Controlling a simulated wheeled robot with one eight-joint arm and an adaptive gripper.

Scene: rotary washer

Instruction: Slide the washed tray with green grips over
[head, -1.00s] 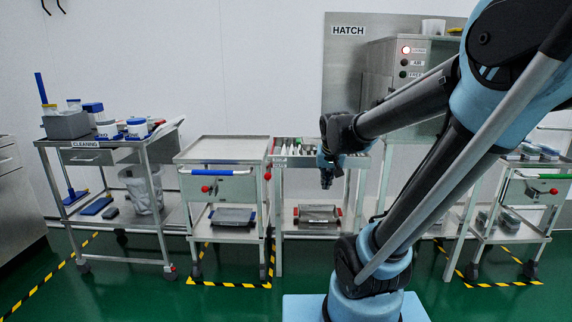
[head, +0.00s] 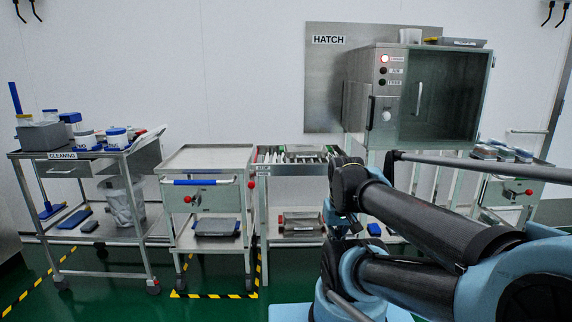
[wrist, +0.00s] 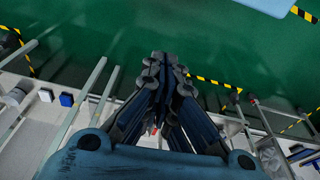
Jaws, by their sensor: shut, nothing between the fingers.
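My gripper (wrist: 165,62) is shut and empty in the wrist view, its fingers pointing down over the green floor. In the head view my wrist is in front of the right side of the roller table (head: 262,200). I cannot make out green grips on any tray for certain.
A cart with a blue handle (head: 200,182) and a bare top stands left of the roller table. A cleaning cart (head: 62,157) is farther left. The steel washer cabinet (head: 437,95) stands behind my arm, with a red lamp lit. A loaded cart (head: 515,170) is at right.

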